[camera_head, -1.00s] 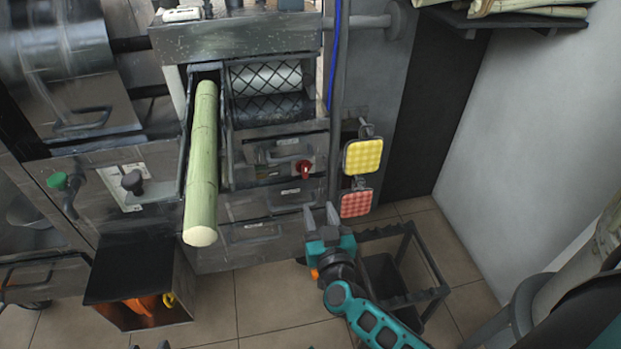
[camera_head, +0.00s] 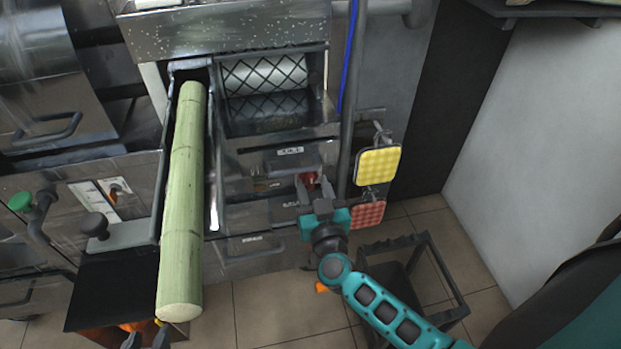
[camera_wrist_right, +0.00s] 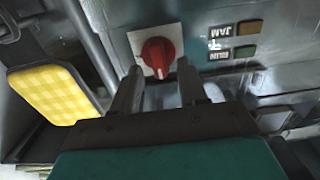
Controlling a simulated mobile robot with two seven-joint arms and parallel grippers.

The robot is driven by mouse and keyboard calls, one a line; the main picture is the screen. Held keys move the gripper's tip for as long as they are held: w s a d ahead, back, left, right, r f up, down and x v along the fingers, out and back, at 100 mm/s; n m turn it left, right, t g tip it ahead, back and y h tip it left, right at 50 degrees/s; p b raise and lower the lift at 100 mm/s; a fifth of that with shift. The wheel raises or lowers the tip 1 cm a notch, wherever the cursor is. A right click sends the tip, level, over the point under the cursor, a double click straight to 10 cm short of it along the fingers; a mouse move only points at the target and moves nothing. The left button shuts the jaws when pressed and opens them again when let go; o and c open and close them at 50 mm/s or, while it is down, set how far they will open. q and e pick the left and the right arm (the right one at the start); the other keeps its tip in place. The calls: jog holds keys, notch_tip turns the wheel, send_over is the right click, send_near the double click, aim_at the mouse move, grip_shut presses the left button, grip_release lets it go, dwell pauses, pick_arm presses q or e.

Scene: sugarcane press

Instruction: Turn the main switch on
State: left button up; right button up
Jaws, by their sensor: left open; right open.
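The main switch appears to be the red rotary knob (camera_wrist_right: 158,56) on a white square plate, seen in the right wrist view. In the head view the red knob (camera_head: 308,179) shows low on the press front, partly hidden by my right gripper's fingers. My right gripper (camera_head: 316,188) is open, with its fingers pointing at the knob. In the right wrist view the fingers of this gripper (camera_wrist_right: 158,76) stand apart on either side of the knob; contact cannot be told. My left gripper (camera_head: 147,339) is open and empty at the bottom edge, only its fingertips showing.
A long sugarcane stalk (camera_head: 181,220) lies in the feed chute left of the knob. A yellow pad (camera_head: 377,166) and a red pad (camera_head: 367,214) hang to the right. RUN and JAM lamps (camera_wrist_right: 246,40) sit beside the knob. A dark metal frame (camera_head: 437,268) stands on the floor.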

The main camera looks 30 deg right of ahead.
jog(key=shift+w, duration=0.25)
grip_shut()
dwell(0.3)
